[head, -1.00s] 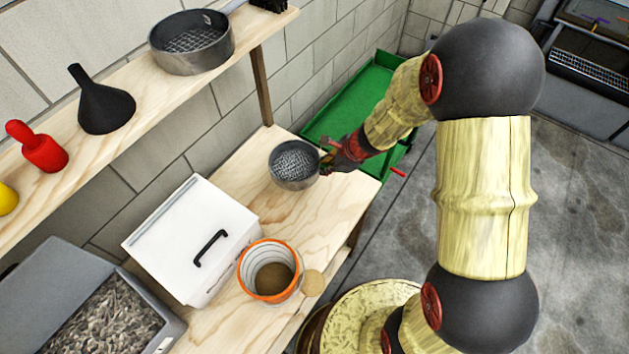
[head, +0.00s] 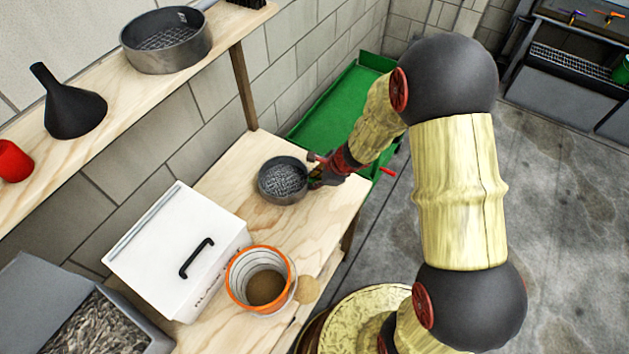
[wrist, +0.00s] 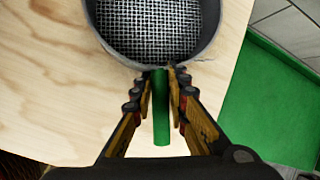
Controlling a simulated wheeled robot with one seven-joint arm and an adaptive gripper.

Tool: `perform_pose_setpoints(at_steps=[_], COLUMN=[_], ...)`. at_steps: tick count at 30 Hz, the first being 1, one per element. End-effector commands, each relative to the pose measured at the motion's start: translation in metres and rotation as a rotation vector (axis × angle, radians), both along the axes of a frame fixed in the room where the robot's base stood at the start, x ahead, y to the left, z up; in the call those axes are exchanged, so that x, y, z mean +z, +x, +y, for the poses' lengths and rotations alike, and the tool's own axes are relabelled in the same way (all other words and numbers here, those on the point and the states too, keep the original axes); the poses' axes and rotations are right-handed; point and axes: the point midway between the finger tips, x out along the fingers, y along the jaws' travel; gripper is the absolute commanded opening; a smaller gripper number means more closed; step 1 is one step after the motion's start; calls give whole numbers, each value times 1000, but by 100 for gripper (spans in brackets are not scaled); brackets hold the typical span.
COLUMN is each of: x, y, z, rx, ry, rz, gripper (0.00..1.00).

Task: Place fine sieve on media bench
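A round grey sieve (head: 283,183) with a wire-mesh floor is over the wooden media bench (head: 258,226), near its far end. It sits level and looks to be at the bench surface; a small gap below cannot be ruled out. The wrist view shows its mesh (wrist: 150,28) and a green handle (wrist: 161,120) pointing back towards me. My gripper (wrist: 160,78) has its fingertips close on both sides of this handle, near the rim, and looks shut on it. In the head view my gripper (head: 318,174) is at the sieve's right side.
A second, larger sieve (head: 166,42) stands on the shelf with a black funnel (head: 72,103) and a red object (head: 14,162). A white box (head: 175,250), an orange-rimmed bucket (head: 261,279) and a grey bin (head: 40,285) are nearer. A green tray (head: 335,105) lies beyond the bench.

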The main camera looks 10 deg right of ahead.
Motion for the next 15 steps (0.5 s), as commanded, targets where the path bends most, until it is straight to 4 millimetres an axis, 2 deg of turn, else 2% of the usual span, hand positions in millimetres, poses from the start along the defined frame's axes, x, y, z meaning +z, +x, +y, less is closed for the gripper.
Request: perform_pose_setpoints(at_steps=[8, 15], x=[0, 0], y=[0, 0], z=[0, 0], rx=[0, 0], ry=[0, 0], rz=[0, 0], gripper=[32, 33])
